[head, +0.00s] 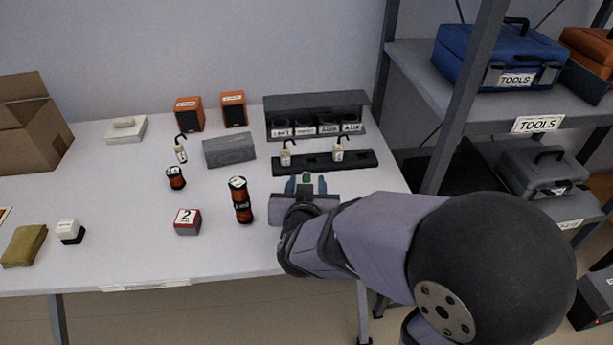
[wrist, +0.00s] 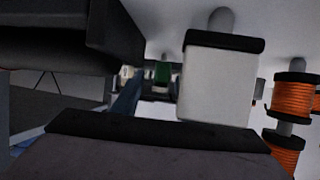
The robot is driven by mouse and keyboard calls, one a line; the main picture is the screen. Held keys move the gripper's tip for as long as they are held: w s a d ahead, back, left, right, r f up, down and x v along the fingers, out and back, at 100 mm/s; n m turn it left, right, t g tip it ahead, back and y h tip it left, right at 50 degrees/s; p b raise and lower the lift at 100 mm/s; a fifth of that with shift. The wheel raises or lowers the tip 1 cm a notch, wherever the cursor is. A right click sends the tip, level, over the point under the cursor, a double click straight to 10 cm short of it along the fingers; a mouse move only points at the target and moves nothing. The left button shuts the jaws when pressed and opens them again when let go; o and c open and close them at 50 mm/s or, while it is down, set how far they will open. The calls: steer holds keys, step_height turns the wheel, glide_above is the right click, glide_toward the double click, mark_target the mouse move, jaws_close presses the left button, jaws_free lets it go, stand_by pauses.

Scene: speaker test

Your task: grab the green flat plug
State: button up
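A small green block, which looks like the green flat plug (head: 306,177), shows at the front edge of the black strip in the head view. It also shows small and dark in the wrist view (wrist: 162,73). My gripper (head: 306,184) is at the table's right side, with its two blue fingers spread on either side of the green block. Gaps seem to show between the fingers and the block, so my gripper looks open. In the wrist view a blue finger (wrist: 126,106) shows left of centre. The lower part of the plug is hidden by my gripper.
A black strip (head: 368,160) holds two white plugs (head: 285,158) (head: 338,154) behind my gripper. A grey labelled rack (head: 316,101) stands behind it. A shelf post (head: 463,95) rises at the right.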

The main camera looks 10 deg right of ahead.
steer(key=shift+w+d+f+p, duration=0.1)
steer(key=shift+w+p, duration=0.55)
steer(key=shift+p, duration=0.4)
steer(key=shift+w+f+p, duration=0.25)
steer(key=shift+p, duration=0.1)
jaws_close()
